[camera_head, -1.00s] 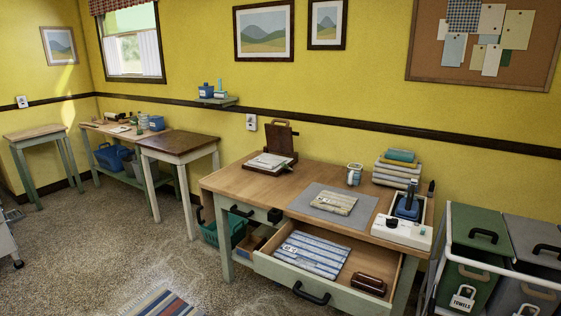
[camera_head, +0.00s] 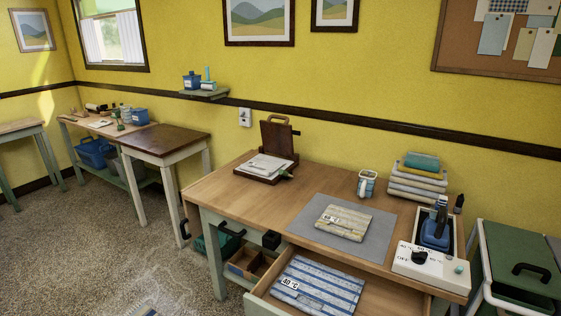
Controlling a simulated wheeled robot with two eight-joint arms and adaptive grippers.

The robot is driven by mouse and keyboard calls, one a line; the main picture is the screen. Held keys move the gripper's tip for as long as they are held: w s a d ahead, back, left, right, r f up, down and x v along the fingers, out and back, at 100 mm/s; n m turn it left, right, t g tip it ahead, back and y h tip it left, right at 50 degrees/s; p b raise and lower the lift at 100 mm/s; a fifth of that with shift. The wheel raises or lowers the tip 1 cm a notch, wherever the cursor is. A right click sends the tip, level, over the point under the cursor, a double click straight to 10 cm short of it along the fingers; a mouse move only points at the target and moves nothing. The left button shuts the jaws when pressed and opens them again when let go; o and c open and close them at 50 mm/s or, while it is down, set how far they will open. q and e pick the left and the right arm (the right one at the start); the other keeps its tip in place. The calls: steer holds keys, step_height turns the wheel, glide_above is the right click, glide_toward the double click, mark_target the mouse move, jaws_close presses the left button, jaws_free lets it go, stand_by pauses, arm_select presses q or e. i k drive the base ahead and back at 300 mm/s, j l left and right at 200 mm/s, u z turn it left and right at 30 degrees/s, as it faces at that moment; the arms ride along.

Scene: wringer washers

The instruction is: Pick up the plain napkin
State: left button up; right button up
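A folded cream cloth (camera_head: 344,221) with pale yellow and grey bands and a small label lies flat on the grey mat (camera_head: 309,227) on the wooden table. I cannot tell which cloth is the plain napkin. Neither of my grippers is in view.
The table (camera_head: 236,196) holds a mug (camera_head: 367,184), a stack of folded towels (camera_head: 417,179), and a white box with a dial (camera_head: 429,268). The drawer juts out in front. A green lidded bin (camera_head: 520,268) stands at the right. Bare tabletop lies left of the mat.

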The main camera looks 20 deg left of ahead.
mark_target(263, 166)
steer(key=i+j+z, duration=0.15)
steer(key=j, duration=0.2)
steer(key=i+j+z, duration=0.1)
steer(key=j, duration=0.3)
steer(key=i+j+z, duration=0.15)
steer(key=j, duration=0.25)
steer(key=i+j+z, duration=0.1)
steer(key=i+j, duration=0.15)
steer(key=j, duration=0.2)
steer(key=i+j+z, duration=0.15)
steer(key=j, duration=0.25)
steer(key=j+z, duration=0.1)
steer(key=j, duration=0.35)
steer(key=i, duration=0.05)
